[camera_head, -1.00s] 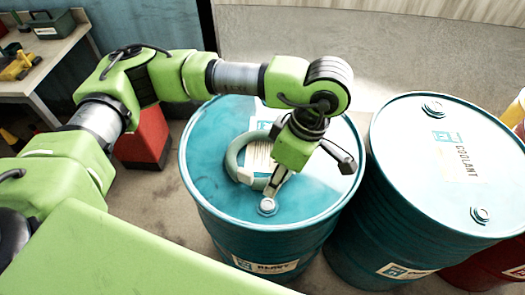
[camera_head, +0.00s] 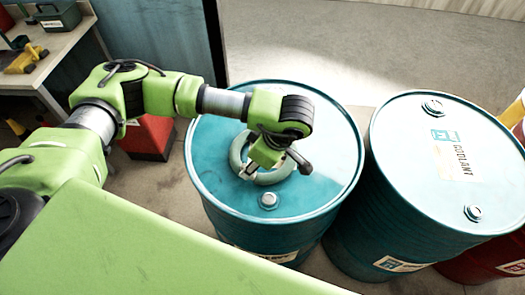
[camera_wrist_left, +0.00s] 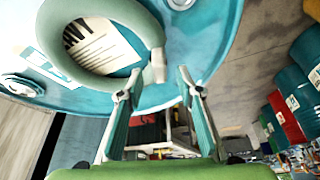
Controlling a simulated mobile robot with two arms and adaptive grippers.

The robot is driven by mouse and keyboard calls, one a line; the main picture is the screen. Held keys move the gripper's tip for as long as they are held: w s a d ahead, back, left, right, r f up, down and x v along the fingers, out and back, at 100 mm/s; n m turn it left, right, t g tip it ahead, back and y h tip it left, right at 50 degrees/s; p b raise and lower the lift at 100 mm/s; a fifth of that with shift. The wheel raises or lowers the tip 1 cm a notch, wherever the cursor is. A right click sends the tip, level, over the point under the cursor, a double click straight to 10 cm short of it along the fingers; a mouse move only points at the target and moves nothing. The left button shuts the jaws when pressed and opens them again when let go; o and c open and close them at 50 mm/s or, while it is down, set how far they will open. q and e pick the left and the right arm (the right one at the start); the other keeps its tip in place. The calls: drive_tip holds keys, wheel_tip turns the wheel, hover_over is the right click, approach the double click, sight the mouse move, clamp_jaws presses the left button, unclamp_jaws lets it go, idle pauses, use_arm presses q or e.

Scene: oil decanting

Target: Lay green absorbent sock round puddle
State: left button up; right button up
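The green absorbent sock (camera_head: 237,158) is a grey-green ring on top of the near blue drum (camera_head: 215,190). Its pale end piece (camera_wrist_left: 157,66) shows in the left wrist view, near my fingertips. My left gripper (camera_head: 250,171) reaches down over the ring's near side in the head view, and its arm hides part of the sock. In the left wrist view the two fingers (camera_wrist_left: 158,76) stand apart with no sock clearly between them; whether they touch it I cannot tell. No puddle outline is clear. My right gripper is not in view.
A bung (camera_head: 268,200) stands up on the near drum's lid. A second blue coolant drum (camera_head: 400,150) stands close on the right, with a dark red drum (camera_head: 490,262) beyond. A red container (camera_head: 150,138) and a workbench (camera_head: 55,62) are at the left.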

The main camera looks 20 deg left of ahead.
use_arm(q)
drive_tip(key=shift+p+x, duration=0.45)
drive_tip(key=shift+x, duration=1.15)
clamp_jaws()
drive_tip(key=shift+r, duration=0.1)
